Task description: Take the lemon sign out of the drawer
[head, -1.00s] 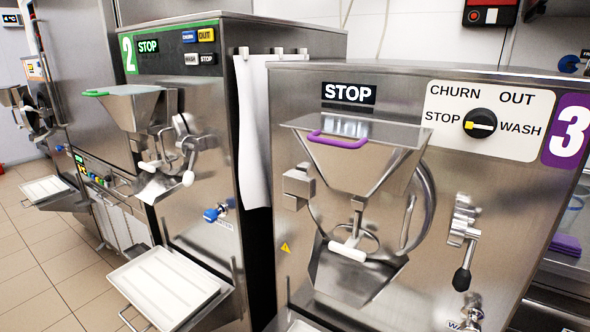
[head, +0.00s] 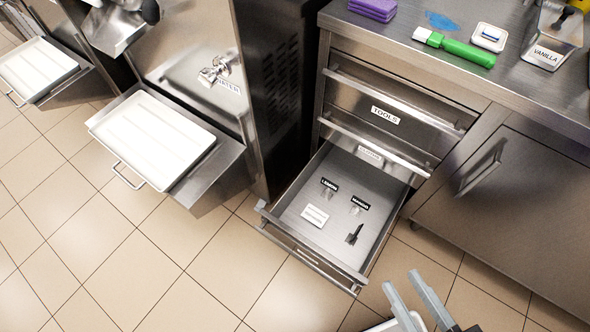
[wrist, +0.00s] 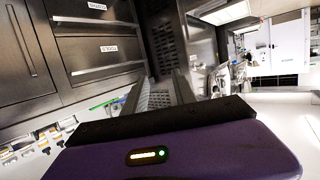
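The open bottom drawer (head: 290,208) of the steel cabinet is pulled out over the floor in the head view. The wrist view does not show the drawer's inside.
A white card (head: 315,215) and a small dark object (head: 354,235) also lie in the drawer. Closed drawers, one labelled TOOLS (head: 385,115), are above it. A white tray (head: 152,135) juts from the machine at left. A green-handled tool (head: 455,47) lies on the counter.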

